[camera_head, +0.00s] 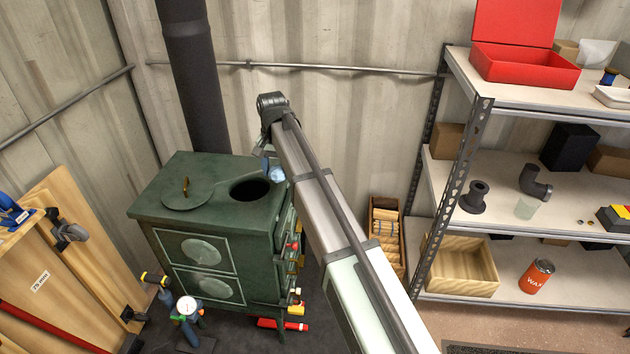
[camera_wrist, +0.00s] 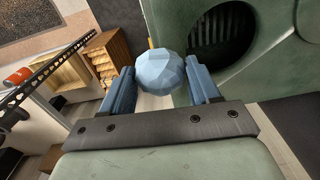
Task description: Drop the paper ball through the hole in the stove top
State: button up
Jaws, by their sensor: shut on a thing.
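The green stove (camera_head: 205,215) stands at the left centre with a dark round hole (camera_head: 250,190) in its top. A round lid (camera_head: 187,194) with a brass handle lies on the top, left of the hole. The pale blue faceted paper ball (camera_wrist: 160,72) is between the two blue fingers of my gripper (camera_wrist: 162,88), which is shut on it. In the head view the ball (camera_head: 277,174) shows just right of the hole, near the stove's right edge. In the wrist view the hole (camera_wrist: 222,38) lies right of the ball, not under it.
A black stovepipe (camera_head: 195,80) rises behind the stove top. A metal shelf (camera_head: 540,85) with a red box (camera_head: 522,60) stands at the right. A wooden crate (camera_head: 385,232) stands on the floor between. Small tools, including a gauge (camera_head: 187,307), are in front of the stove.

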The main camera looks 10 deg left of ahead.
jog(key=w+a+r+m, duration=0.2)
jog(key=w+a+m, duration=0.1)
jog(key=a+m, duration=0.8)
jog(key=shift+r, duration=0.3)
jog(key=shift+w+f, duration=0.1)
notch_tip(320, 180, down, 8)
jog(key=shift+f, duration=0.15)
dwell(0.4)
jog(key=o, duration=1.1)
